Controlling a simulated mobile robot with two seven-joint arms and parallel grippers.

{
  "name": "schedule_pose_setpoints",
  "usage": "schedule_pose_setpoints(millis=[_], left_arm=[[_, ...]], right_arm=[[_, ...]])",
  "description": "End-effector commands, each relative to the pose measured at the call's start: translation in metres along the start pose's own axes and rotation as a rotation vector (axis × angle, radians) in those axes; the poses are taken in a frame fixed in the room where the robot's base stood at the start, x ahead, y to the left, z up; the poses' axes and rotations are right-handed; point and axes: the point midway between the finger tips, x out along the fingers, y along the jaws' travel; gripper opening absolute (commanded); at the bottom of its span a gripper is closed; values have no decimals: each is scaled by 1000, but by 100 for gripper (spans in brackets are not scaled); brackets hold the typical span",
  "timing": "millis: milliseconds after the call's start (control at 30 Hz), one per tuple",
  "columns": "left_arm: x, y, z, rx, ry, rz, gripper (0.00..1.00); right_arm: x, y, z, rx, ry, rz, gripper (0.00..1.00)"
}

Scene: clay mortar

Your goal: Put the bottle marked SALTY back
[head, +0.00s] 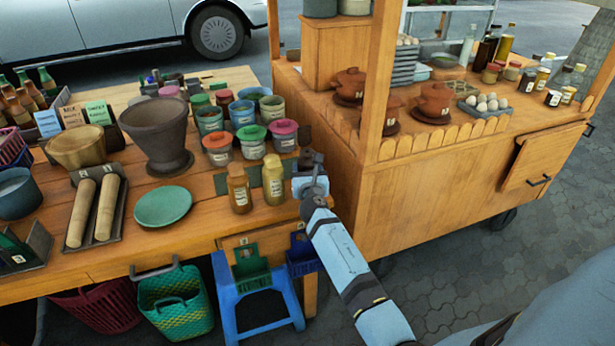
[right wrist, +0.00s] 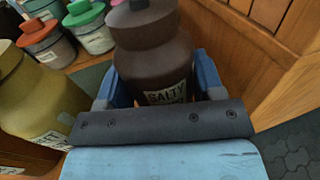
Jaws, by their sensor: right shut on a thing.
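The bottle marked SALTY (right wrist: 155,60) is dark brown and stands between the blue fingers of my right gripper (right wrist: 155,88) in the right wrist view. Its label shows just above the gripper's dark bar. In the head view my right gripper (head: 312,182) is at the right end of the wooden table (head: 110,258) and hides most of the bottle. I cannot tell whether the bottle's base touches the table. My left gripper is not in view.
A yellow-olive bottle (head: 273,180) stands just left of my right gripper, with an amber bottle (head: 239,188) beyond it. Lidded jars (head: 252,142) crowd behind. The wooden cart (head: 440,185) is close on the right. A blue stool (head: 262,298) stands below.

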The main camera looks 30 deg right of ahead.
Motion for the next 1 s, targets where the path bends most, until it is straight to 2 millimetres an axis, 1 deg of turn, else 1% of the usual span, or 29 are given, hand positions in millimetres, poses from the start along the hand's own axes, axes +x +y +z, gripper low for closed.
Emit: schedule_pose_setpoints(millis=[33,300,433,467,500,567,800,900,1000], left_arm=[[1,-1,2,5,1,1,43],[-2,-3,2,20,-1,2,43],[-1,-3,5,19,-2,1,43],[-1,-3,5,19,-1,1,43],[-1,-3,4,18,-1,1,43],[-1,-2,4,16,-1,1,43],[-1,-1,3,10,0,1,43],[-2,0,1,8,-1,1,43],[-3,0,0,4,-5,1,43]], right_arm=[[1,0,-3,2,-3,0,35],[1,0,-2,1,-4,1,35],[1,0,-6,0,-4,1,35],[0,0,-8,0,-1,1,64],[0,0,-7,0,-1,0,73],[0,0,-7,0,-1,0,87],[0,0,-6,1,-1,0,87],[0,0,-2,2,-1,0,87],[-12,0,-3,0,0,1,87]])
